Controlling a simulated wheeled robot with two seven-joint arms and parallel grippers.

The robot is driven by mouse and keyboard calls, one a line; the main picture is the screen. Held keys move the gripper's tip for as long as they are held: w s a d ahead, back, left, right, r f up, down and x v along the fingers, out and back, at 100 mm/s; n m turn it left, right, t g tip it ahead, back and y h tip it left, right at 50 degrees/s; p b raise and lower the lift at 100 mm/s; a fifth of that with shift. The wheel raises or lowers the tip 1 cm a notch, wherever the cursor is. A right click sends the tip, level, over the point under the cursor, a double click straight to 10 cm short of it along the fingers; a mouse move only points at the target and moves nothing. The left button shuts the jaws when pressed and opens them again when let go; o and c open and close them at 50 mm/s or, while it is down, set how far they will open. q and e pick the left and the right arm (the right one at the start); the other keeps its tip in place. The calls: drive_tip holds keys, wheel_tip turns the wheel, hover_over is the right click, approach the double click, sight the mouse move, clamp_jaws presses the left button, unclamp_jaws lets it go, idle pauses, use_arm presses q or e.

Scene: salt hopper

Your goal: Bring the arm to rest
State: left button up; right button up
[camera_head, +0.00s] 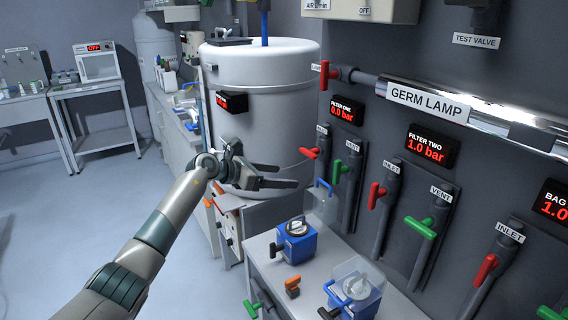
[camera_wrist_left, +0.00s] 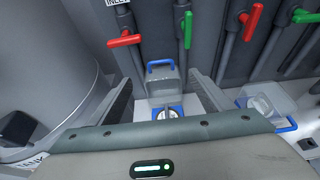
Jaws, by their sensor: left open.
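My left arm comes in from the lower left of the head view. My left gripper (camera_head: 279,176) is open and empty, held in the air in front of the large white tank (camera_head: 270,95). In the left wrist view its two fingers stand apart at either side of a blue-based device with a clear cover (camera_wrist_left: 161,82), which lies beyond them and is not held. My right gripper is in neither view.
Two blue devices (camera_head: 297,242) (camera_head: 354,292) stand on a white bench below the gripper. A dark wall panel at right carries pipes with red handles (camera_head: 376,195) and green handles (camera_head: 420,228). A small table (camera_head: 105,140) stands at far left, with free floor before it.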

use_arm(q)
drive_tip(key=s+a+n+t, duration=0.2)
drive_tip(key=s+n+t, duration=0.7)
drive_tip(key=n, duration=0.6)
drive_tip(key=s+a+f+n+g+y, duration=0.2)
drive_tip(key=s+a+f+n+y, duration=1.5)
drive_tip(key=n, duration=0.6)
drive_tip(key=s+f+n+g+h, duration=0.25)
drive_tip(key=s+f, duration=0.35)
drive_tip(key=s, duration=0.3)
drive_tip(key=s+f+n+g+h, duration=0.1)
drive_tip(key=s+f+n+g, duration=0.1)
drive_tip(key=s+f+g, duration=0.5)
drive_tip(key=s+d+f+n+g+h, duration=0.1)
drive_tip(key=s+d+n+g+h, duration=0.15)
drive_tip(key=s, duration=1.65)
wheel_tip(320, 180, down, 29)
drive_tip(key=s+d, duration=0.1)
drive_tip(key=s, duration=0.1)
drive_tip(key=s+a+f+g, duration=0.1)
drive_tip(key=s+a+f, duration=0.2)
drive_tip(key=s+f, duration=1.4)
drive_tip(key=shift+s+f+m+g, duration=0.2)
drive_tip(key=shift+s+m+g, duration=0.1)
drive_tip(key=shift+s+g, duration=0.15)
